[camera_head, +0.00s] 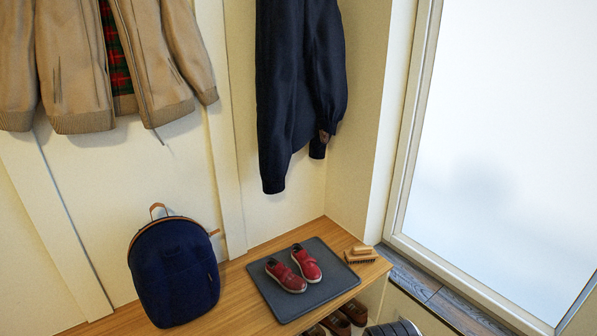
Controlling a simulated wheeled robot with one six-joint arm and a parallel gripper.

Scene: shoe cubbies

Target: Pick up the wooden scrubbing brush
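The wooden scrubbing brush (361,255) lies on the wooden bench top near its right end. It is small and light brown, with its bristles low on the near side. It sits just right of the dark grey mat (262,290), close to the mat's edge; I cannot tell if they touch. My gripper is not in view.
A pair of red shoes (307,265) stands on the mat. A navy backpack (173,272) stands at the left of the wooden bench (232,310). Brown shoes (338,321) sit below the bench top. A tan jacket (170,60) and a navy garment (290,80) hang above.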

